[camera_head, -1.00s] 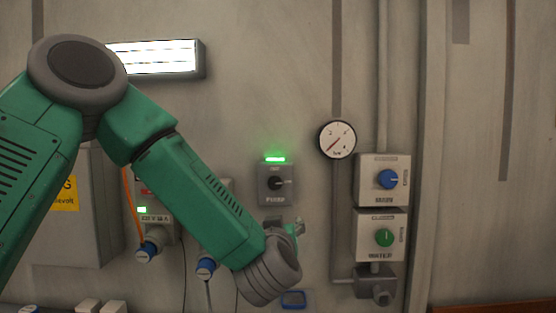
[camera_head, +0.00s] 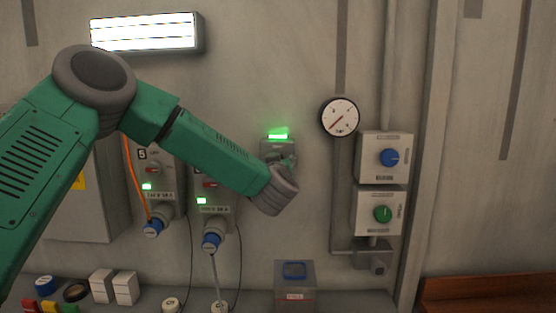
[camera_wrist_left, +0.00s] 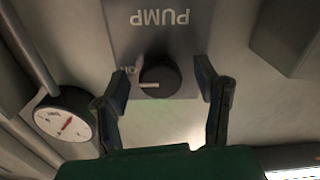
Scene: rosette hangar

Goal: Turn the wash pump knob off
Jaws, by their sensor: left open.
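The wash pump knob (camera_wrist_left: 160,77) is a round black knob with a pale pointer line, on a grey plate (camera_wrist_left: 185,25) lettered PUMP, seen upside down in the left wrist view. An "ON" mark shows beside the knob. My left gripper (camera_wrist_left: 162,92) is open, with one finger on each side of the knob and gaps between. In the head view the gripper (camera_head: 287,163) covers most of the pump box (camera_head: 270,142), hiding the knob there. A green lamp (camera_head: 278,134) glows above the box. My right gripper is not in view.
A pressure gauge (camera_head: 340,117) and boxes with a blue knob (camera_head: 388,157) and a green knob (camera_head: 382,213) are to the right. Plugged sockets (camera_head: 211,190) with cables hang at left.

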